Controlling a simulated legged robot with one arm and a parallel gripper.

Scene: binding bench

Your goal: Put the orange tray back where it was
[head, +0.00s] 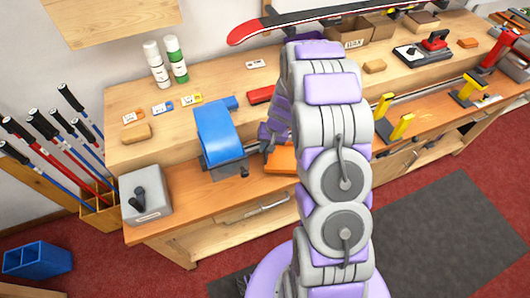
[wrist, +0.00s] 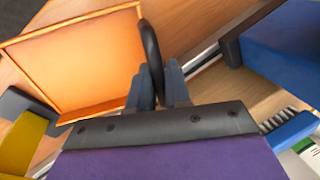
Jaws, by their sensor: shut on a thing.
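The orange tray (head: 281,161) is at the bench's front in the head view, partly hidden behind my arm. In the wrist view the orange tray (wrist: 75,65) fills the upper left, a shallow empty tray with a raised rim. A dark curved handle (wrist: 150,45) stands at its right edge. My gripper (wrist: 161,88) is shut on this handle, with one blue-grey finger on each side. In the head view my gripper (head: 268,138) is small, just left of my arm. Whether the tray touches the bench is unclear.
A blue-covered machine (head: 221,132) stands close left of the tray; a blue body also shows in the wrist view (wrist: 285,42). A grey box (head: 146,195) is at the bench's left end. Yellow clamps (head: 401,128) stand to the right. A red ski (head: 290,22) lies along the back.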

